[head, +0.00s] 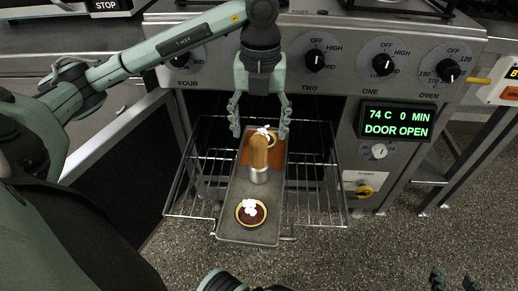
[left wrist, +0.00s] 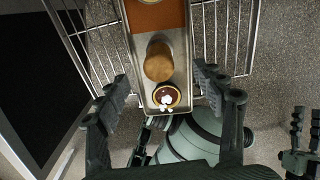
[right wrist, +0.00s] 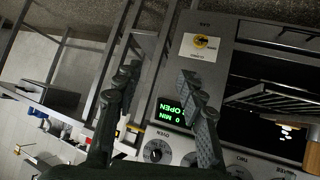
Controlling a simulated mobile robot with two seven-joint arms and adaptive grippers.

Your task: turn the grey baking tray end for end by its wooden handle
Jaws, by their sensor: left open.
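The long grey baking tray (head: 262,235) lies on the pulled-out oven rack. Its wooden handle (head: 258,153) stands upright from a metal collar near the tray's middle. It also shows in the left wrist view (left wrist: 158,62). A dark tart with white dollops (head: 250,212) sits at the near end. A second tart (head: 266,136) sits at the far end by an orange-brown patch (head: 246,157). My left gripper (head: 259,133) is open above the far part of the tray, fingers apart, not visibly touching the handle. My right gripper (right wrist: 155,80) is open and empty, away from the tray.
The wire rack (head: 195,185) extends on both sides of the tray. The oven front with knobs (head: 315,60) rises close behind my left gripper. A display (head: 395,122) reads door open. The open door (head: 125,150) stands at the left. Speckled floor (head: 400,240) is clear at the right.

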